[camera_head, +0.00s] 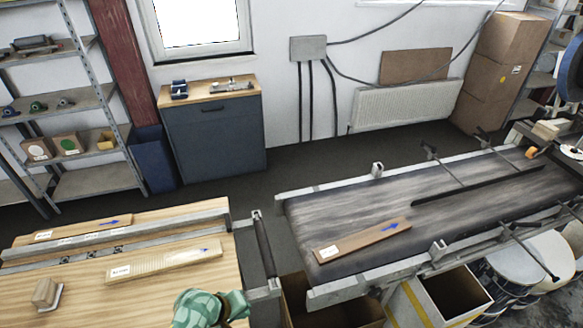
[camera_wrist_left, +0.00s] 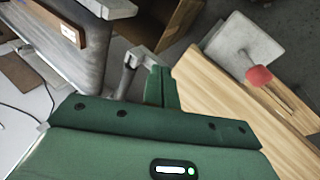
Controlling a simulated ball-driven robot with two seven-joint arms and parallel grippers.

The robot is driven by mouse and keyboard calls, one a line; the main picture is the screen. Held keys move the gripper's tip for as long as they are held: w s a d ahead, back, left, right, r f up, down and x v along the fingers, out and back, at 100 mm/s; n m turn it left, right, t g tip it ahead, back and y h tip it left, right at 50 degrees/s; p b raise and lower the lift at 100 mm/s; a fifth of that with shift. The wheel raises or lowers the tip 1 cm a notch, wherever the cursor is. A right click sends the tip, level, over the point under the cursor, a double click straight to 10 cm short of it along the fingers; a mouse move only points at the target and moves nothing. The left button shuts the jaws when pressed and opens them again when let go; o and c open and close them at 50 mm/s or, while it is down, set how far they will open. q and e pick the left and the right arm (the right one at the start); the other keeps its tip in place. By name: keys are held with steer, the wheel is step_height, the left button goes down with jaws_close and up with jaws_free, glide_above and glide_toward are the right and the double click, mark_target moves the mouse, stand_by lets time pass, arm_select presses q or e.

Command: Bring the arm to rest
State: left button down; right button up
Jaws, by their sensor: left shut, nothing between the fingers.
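My left gripper (camera_head: 234,304) shows at the bottom edge of the head view, green, near the right front part of the wooden table. It is shut and nothing shows between its fingers. In the left wrist view its green body (camera_wrist_left: 150,140) fills the lower part, with the fingers reaching up over the gap between table and conveyor. Most of the left arm is out of frame. My right gripper is in neither view.
The dark conveyor (camera_head: 350,208) bears another brown strip (camera_head: 362,240). Open cardboard boxes (camera_head: 455,290) stand below it. A red knob (camera_wrist_left: 259,76) shows near the table.

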arm_select(q)
steer(key=s+a+r+m+t+y, duration=0.2)
steer(key=s+a+r+m+y, duration=0.2)
steer(key=s+a+r+m, duration=0.5)
steer(key=s+a+r+m+t+y, duration=0.2)
steer(key=a+r+m+y, duration=0.45)
steer(key=r, duration=0.75)
steer(key=s+d+f+n+g+h+b, duration=0.2)
steer(key=f+b, duration=0.6)
steer(key=f, duration=1.4)
steer(key=s+d+f+n+g+h+b, duration=0.2)
steer(key=f+b, duration=0.6)
steer(key=f, duration=1.5)
steer(key=s+f+n+g+h+b, duration=0.1)
steer(key=s+f+g+h+b, duration=0.1)
steer(key=s+f+b, duration=0.9)
steer(key=s+f, duration=0.9)
steer(key=f, duration=0.5)
steer(key=shift+s+a+f+g, duration=0.15)
steer(key=shift+s+a+g, duration=0.05)
steer(key=shift+a+g, duration=0.15)
steer(key=shift+h, duration=0.25)
